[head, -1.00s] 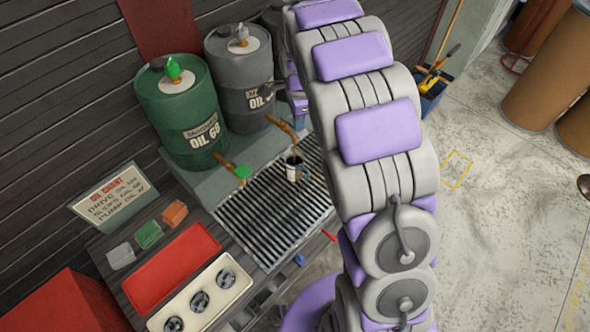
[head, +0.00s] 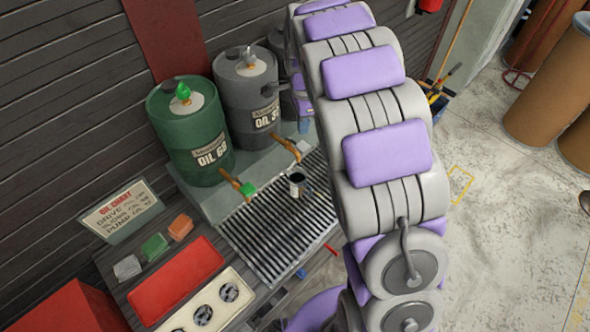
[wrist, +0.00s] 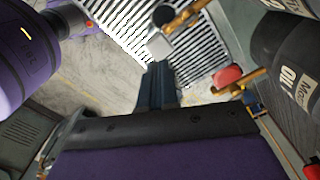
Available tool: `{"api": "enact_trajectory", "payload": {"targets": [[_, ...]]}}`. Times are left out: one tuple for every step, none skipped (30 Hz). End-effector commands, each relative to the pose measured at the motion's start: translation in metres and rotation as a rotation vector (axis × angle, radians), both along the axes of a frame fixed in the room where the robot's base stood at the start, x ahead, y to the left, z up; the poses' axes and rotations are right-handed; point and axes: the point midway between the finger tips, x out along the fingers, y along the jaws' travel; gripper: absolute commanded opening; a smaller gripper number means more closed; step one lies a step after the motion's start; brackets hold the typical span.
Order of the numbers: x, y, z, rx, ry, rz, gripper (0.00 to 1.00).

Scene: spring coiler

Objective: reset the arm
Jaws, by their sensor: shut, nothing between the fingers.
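My gripper (wrist: 158,88) shows in the wrist view as two dark blue-grey fingers, closed together with nothing between them. It points toward the slatted drip grate, near a pale square tap handle (wrist: 159,46). In the head view my large grey and purple arm fills the middle right, and I cannot clearly make out the gripper there. A dark mug (head: 297,184) stands upright on the grate (head: 262,228), below the grey drum's spout. The grey drum (head: 247,95) has a grey tap handle (head: 303,146); the green drum (head: 191,135) has a green one (head: 248,188).
A red tray (head: 178,280) and a cream tray (head: 215,303) with round parts lie front left, beside small coloured blocks and an oil chart (head: 121,210). In the wrist view, a red tap handle (wrist: 227,76) is close right of the fingers. Open floor lies right.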

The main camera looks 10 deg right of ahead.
Motion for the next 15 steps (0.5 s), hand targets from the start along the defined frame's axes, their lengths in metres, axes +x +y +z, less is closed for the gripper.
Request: {"api": "enact_trajectory", "payload": {"targets": [[0.0, 0.0, 0.0, 0.0, 0.0, 0.0, 0.0], [0.0, 0.0, 0.0, 0.0, 0.0, 0.0, 0.0], [0.0, 0.0, 0.0, 0.0, -0.001, 0.0, 0.0], [0.0, 0.0, 0.0, 0.0, -0.001, 0.0, 0.0], [0.0, 0.0, 0.0, 0.0, -0.001, 0.0, 0.0], [0.0, 0.0, 0.0, 0.0, -0.001, 0.001, 0.0], [-0.001, 0.0, 0.001, 0.0, -0.001, 0.003, 0.0], [-0.002, 0.0, 0.002, -0.001, -0.001, 0.008, 0.0], [-0.005, -0.001, 0.003, -0.002, 0.0, 0.019, 0.0], [-0.009, -0.001, 0.005, -0.003, 0.0, 0.031, 0.0], [-0.013, -0.002, 0.008, -0.004, 0.0, 0.048, 0.0], [-0.021, -0.003, 0.011, -0.006, 0.004, 0.076, 0.0], [-0.029, -0.004, 0.013, -0.007, 0.008, 0.101, 0.0], [-0.037, -0.005, 0.016, -0.009, 0.012, 0.13, 0.0], [-0.049, -0.006, 0.02, -0.01, 0.015, 0.172, 0.0]]}}
